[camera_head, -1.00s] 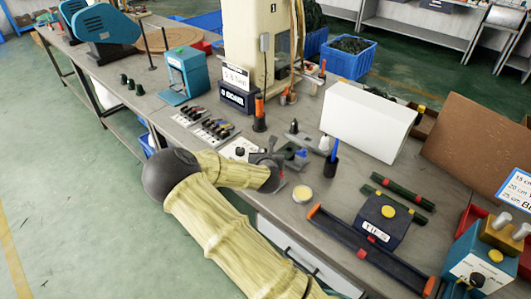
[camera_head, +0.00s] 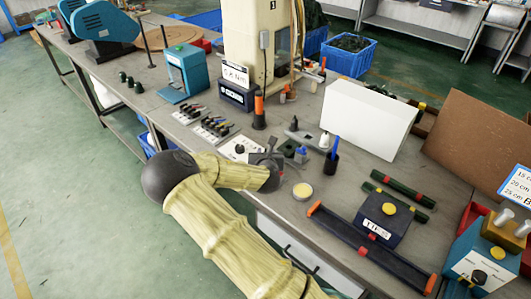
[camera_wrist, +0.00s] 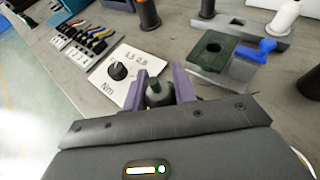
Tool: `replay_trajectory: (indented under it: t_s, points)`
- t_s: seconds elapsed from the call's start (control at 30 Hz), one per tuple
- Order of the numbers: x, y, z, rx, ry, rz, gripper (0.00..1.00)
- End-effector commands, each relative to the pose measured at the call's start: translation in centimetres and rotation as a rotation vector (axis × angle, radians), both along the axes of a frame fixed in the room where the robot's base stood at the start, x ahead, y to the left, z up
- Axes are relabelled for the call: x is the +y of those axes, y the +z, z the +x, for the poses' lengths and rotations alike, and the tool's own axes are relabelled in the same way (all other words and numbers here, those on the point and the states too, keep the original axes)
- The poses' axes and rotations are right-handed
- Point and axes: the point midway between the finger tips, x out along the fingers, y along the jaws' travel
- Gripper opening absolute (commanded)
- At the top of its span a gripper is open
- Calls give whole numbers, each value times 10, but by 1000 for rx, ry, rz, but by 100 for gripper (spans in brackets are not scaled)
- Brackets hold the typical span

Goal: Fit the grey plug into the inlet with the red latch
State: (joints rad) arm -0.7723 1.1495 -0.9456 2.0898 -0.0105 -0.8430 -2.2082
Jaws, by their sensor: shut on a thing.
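My gripper (camera_wrist: 158,88) is shut on a dark grey-green plug (camera_wrist: 157,94), held between its two purple-grey fingers. The plug's lower end is hidden by the gripper body. In the head view, my gripper (camera_head: 268,160) is over the front part of the bench, left of a small fixture. The fixture has a dark green block (camera_wrist: 212,49) with a round opening on top and a blue latch (camera_wrist: 257,50) at its right. The blue latch also shows in the head view (camera_head: 302,153). I cannot make out a red latch in either current view.
A white dial panel (camera_wrist: 122,75) lies just beyond the fingers, with racks of coloured connectors (camera_wrist: 83,43) to its left. A grey plate (camera_wrist: 250,25) with a dark upright part and a white bottle (camera_wrist: 284,16) stand behind. A blue-handled tool stands in a black cup (camera_head: 331,162).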

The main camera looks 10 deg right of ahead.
Motion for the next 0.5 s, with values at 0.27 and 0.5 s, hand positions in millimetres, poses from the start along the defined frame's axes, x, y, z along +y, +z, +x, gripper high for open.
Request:
replay_trajectory:
  t_s: [0.27,0.5]
  points:
    - [0,-6,0,0,0,0,5]
    - [0,-10,0,-1,0,0,31]
